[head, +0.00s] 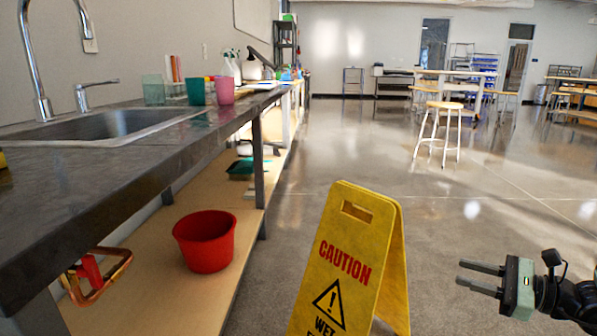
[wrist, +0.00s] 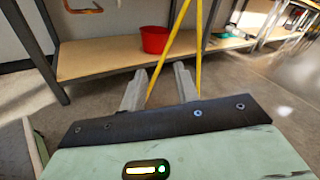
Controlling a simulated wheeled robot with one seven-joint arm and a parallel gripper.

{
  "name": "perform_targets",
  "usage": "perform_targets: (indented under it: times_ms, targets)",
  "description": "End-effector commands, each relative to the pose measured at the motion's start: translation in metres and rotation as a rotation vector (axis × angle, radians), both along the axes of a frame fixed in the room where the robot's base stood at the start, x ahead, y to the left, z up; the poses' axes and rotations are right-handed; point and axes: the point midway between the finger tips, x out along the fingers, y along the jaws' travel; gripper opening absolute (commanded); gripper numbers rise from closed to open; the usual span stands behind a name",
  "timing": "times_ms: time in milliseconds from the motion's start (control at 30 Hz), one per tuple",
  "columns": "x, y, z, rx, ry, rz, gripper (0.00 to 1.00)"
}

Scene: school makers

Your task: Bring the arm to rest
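My gripper (head: 479,277) is at the lower right of the head view, its two fingers pointing left and apart. The wrist view also shows its fingers (wrist: 159,90) spread, with nothing held between them. It hangs over open floor, to the right of a yellow caution sign (head: 345,262). In the wrist view the sign's thin yellow legs (wrist: 197,60) stand beyond the fingertips.
A dark counter (head: 120,160) with a sink (head: 115,124) runs along the left. A red bucket (head: 206,243) sits on its lower shelf (head: 150,285). A stool (head: 440,130) stands farther back. The floor (head: 450,205) between is clear.

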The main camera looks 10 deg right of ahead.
Motion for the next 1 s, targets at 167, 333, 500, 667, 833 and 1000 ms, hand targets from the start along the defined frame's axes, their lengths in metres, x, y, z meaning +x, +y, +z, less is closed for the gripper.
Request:
perform_targets:
  times_ms: [167, 333, 500, 667, 833, 1000]
  targets:
    - [0.0, 0.05, 0.015, -0.076, 0.008, 0.203, 0.31]
    - [-0.012, 0.109, 0.029, -0.192, 0.01, 0.468, 0.31]
    - [-0.049, 0.183, 0.045, -0.404, -0.018, 0.86, 0.31]
    - [-0.094, 0.231, 0.055, -0.665, -0.103, 1.238, 0.31]
    - [-0.133, 0.259, 0.066, -0.973, -0.279, 1.582, 0.31]
    - [-0.156, 0.276, 0.08, -1.259, -0.523, 1.818, 0.31]
